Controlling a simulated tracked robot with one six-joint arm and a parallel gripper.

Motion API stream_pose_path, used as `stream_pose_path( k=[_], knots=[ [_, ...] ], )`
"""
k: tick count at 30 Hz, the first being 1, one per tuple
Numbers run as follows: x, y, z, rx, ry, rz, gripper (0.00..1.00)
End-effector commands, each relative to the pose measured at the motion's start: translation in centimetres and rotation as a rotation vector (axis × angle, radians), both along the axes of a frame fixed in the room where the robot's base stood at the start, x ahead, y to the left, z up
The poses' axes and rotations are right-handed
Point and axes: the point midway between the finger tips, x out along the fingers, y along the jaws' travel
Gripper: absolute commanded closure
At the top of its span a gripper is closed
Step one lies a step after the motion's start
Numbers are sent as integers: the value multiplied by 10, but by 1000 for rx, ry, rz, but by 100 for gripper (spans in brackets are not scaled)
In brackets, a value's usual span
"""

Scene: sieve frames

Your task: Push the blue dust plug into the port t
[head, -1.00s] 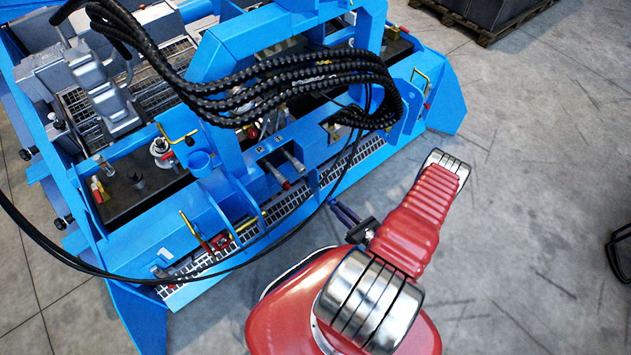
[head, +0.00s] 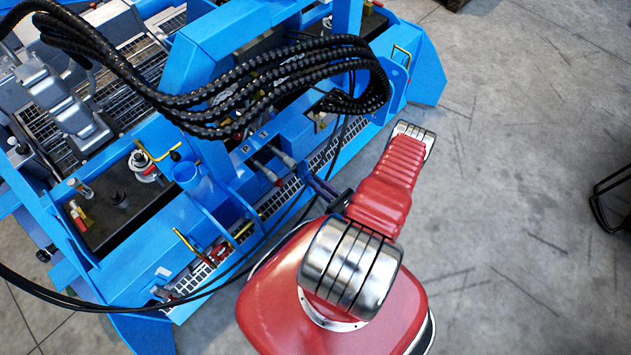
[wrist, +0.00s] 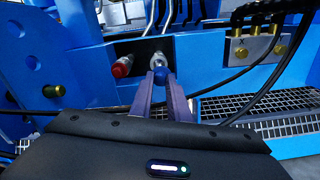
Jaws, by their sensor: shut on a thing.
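My gripper (wrist: 161,80) is shut on the blue dust plug (wrist: 161,75), a small round blue thing between the fingertips in the wrist view. A silver coupling (wrist: 157,59) on the blue panel stands right behind the plug; I cannot tell whether they touch or whether this is port t. A second coupling with a red end (wrist: 122,67) is just to its left. In the head view my gripper (head: 309,181) reaches toward the panel, beside the two couplings (head: 272,167); the plug is too small to make out there.
Thick black hoses (head: 270,85) loop above the panel, and thin black cables hang close by the gripper. A metal grating (wrist: 285,127) lies below the panel. Brass fittings (wrist: 239,53) sit to the right. Open concrete floor (head: 520,180) lies on the right.

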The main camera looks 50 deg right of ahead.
Motion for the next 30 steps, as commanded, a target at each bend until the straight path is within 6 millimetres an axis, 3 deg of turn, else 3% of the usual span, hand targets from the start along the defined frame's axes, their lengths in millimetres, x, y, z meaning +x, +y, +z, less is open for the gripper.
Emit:
stream_pose_path(
  k=[20,30],
  knots=[
    [-12,-4,-2,0,-45,160,100],
    [9,-3,-1,2,-44,156,100]
  ],
)
